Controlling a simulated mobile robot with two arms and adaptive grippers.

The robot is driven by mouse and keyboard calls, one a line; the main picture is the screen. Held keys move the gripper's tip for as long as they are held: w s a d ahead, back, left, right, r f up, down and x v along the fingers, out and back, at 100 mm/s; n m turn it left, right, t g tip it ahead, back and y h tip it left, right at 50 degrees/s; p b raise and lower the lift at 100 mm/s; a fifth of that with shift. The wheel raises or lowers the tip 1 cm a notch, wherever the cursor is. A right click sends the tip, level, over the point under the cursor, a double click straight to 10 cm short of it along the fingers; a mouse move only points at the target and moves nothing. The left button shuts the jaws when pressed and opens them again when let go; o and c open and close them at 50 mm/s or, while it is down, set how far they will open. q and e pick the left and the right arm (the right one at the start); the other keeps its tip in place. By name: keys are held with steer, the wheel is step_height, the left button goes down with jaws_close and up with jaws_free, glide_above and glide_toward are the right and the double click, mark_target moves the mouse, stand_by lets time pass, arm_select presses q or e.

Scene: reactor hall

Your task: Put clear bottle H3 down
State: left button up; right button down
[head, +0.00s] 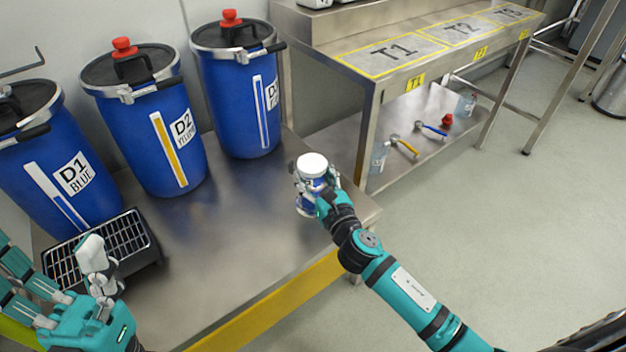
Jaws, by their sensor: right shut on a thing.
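A clear bottle (306,206) with a white cap and some blue showing on it is upright near the right end of the steel bench (225,230). My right gripper (318,190) is shut around it from the right and front, hiding part of its body. I cannot tell whether its base touches the bench top. Any label on the bottle is too small or hidden to read. My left gripper (100,275) is at the lower left, in front of the black grated tray; its fingertips are not clear enough to tell open from shut.
Blue drums D1 (55,165), D2 (150,135) and another (240,95) stand along the bench's back. The black grated tray (150,250) sits at left. A steel table (400,52) marked T1, T2 stands behind right, with tools and bottles on its lower shelf (430,125). The bench's middle is clear.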

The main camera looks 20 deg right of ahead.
stand_by(0.3)
steer(key=shift+f, duration=0.15)
steer(key=c, duration=0.5)
jaws_free()
steer(key=shift+c, duration=0.2)
